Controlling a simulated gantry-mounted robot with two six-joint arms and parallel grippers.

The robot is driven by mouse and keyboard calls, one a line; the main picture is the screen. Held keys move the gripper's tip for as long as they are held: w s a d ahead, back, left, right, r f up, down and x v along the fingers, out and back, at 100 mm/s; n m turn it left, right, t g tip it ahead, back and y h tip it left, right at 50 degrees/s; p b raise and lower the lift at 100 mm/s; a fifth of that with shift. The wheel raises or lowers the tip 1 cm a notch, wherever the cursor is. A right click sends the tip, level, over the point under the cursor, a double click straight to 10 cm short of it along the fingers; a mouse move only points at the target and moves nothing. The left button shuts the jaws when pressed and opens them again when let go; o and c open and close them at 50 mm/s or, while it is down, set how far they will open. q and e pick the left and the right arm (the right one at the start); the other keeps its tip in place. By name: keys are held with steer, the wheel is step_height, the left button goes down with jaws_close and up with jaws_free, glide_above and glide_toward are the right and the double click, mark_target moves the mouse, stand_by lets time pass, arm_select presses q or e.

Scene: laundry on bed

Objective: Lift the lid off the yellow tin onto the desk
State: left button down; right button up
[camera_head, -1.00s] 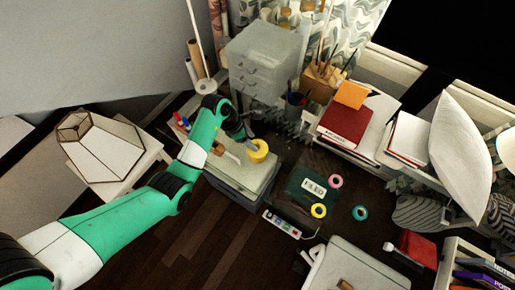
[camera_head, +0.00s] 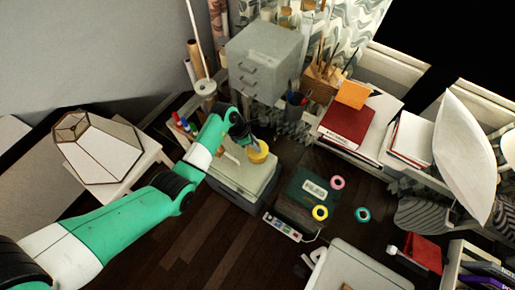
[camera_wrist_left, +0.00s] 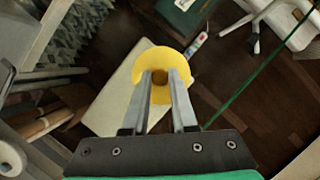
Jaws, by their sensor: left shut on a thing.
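The yellow tin (camera_head: 258,157) stands on a pale-topped grey cabinet or box in the head view. My left gripper (camera_head: 254,143) reaches over it from the upper left. In the left wrist view the yellow round lid (camera_wrist_left: 155,58) fills the space beyond my fingers. My left gripper (camera_wrist_left: 160,76) is shut on a small brown knob at the middle of the lid. The lid hides most of the tin's body in that view, and I cannot tell whether there is a gap between lid and tin. My right gripper is not in view.
The pale box top (camera_head: 236,177) has some bare room beside the tin. Coloured markers (camera_head: 184,124) stand behind my arm. A grey drawer unit (camera_head: 262,62) rises behind. A green box (camera_head: 305,187) and tape rolls (camera_head: 320,213) lie to the right.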

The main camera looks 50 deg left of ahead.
arm_select(q)
steer(key=shift+r, duration=0.55)
step_height(320, 180, up, 3)
steer(key=shift+f+p, duration=0.1)
steer(key=shift+p, duration=0.65)
steer(key=s+d+r+p, duration=0.2)
steer(key=s+r, duration=0.2)
steer(key=s, duration=0.2)
steer(key=s+d+r+p, duration=0.2)
steer(key=s+r+p, duration=0.1)
steer(key=s+r, duration=0.2)
steer(key=shift+s+d, duration=0.35)
steer(key=shift+s, duration=0.75)
